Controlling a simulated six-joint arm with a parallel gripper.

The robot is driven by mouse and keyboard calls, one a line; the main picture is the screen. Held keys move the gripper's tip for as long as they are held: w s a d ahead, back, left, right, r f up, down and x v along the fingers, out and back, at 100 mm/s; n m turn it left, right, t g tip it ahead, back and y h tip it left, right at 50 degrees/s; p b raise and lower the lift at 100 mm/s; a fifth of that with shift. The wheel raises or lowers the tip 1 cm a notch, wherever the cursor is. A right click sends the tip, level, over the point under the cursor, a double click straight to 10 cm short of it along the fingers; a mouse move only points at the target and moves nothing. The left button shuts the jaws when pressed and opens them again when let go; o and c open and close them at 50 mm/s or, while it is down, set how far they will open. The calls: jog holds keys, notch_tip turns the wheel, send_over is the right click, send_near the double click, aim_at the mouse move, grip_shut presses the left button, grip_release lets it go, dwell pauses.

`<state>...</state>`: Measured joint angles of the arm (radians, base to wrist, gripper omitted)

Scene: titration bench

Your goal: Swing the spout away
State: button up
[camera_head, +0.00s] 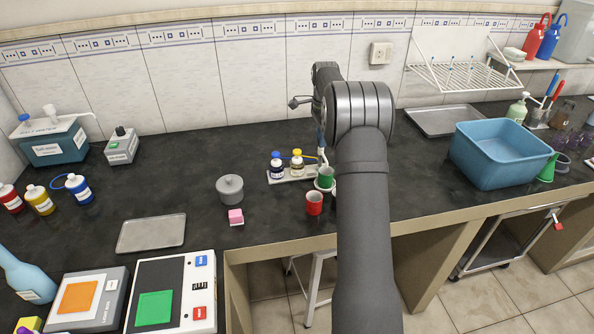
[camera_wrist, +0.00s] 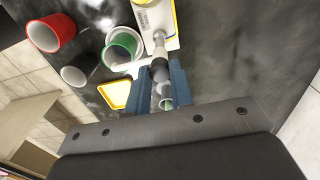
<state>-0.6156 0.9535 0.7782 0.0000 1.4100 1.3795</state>
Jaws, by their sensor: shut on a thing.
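In the wrist view the white spout (camera_wrist: 128,66) runs sideways from a grey jointed part (camera_wrist: 158,72), with its outer end by the rim of the green cup (camera_wrist: 122,47). My gripper (camera_wrist: 162,82) is shut around the grey part; exactly where on it the fingers close is hard to see. In the head view the green cup (camera_head: 326,178) stands on a small white base at the right end of a pale stand (camera_head: 284,175). My gripper (camera_head: 321,141) is just above it, and my arm hides much of the spout.
A red cup (camera_head: 314,204) stands close in front of the green one. Bottles with blue (camera_head: 276,168) and yellow (camera_head: 297,166) caps stand on the pale stand. The bench behind the stand is clear.

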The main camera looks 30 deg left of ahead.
jog(key=n, duration=1.1)
jog(key=shift+n, duration=0.4)
jog(key=shift+o, duration=1.2)
jog(key=shift+c, duration=1.2)
jog(key=n, duration=0.6)
jog(key=o, duration=1.3)
